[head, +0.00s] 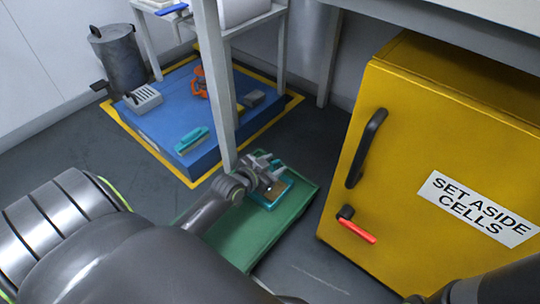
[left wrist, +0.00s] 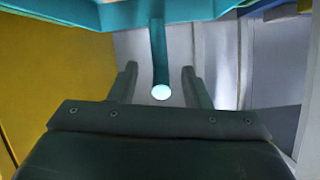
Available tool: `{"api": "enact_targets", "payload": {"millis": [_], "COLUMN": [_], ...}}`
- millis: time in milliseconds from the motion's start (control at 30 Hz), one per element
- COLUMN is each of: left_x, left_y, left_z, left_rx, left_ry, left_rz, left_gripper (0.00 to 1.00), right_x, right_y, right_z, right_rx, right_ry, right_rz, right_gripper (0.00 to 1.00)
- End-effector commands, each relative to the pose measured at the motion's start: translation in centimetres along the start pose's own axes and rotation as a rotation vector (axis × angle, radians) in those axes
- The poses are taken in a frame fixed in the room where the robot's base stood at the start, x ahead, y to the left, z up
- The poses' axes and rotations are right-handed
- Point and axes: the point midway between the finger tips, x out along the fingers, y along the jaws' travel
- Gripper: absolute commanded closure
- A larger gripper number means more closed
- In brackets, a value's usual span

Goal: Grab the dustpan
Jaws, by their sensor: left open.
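The teal dustpan (head: 272,197) is by the green board (head: 245,232) in the head view, partly hidden behind my left gripper (head: 265,168). In the left wrist view the dustpan's body (left wrist: 190,12) crosses the top. Its handle (left wrist: 159,55) points toward the camera, with a pale round end. My left gripper (left wrist: 159,78) is open, one finger on each side of the handle. Gaps show on both sides, so the fingers do not appear to touch it. My right gripper is not in view.
A yellow cabinet (head: 400,150) with a black handle stands close on the right. A grey table leg (head: 213,90) rises beside my left gripper. A blue platform (head: 165,120) behind bears a teal brush (head: 192,140) and an orange object (head: 199,84). A bin (head: 120,58) stands far left.

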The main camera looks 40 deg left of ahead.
Motion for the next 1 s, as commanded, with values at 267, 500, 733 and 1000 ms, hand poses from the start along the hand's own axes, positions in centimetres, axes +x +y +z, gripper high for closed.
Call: {"api": "enact_targets", "payload": {"millis": [267,500,733,1000], "left_x": [2.7,4.0,4.0,4.0], "left_y": [0.0,0.0,0.0,0.0], "left_z": [0.2,-0.1,-0.2,-0.1], "left_rx": [0.0,-0.001,-0.001,-0.001], "left_ry": [0.002,0.001,0.0,0.0], "left_rz": [0.0,0.0,0.0,0.0], "left_gripper": [0.57,0.57,0.58,0.93], "right_x": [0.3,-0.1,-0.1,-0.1], "right_y": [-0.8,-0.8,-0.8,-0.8], "right_z": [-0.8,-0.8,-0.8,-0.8], "right_rx": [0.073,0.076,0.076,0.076], "right_ry": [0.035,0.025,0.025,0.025], "right_rz": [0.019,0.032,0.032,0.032], "right_gripper": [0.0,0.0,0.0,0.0]}}
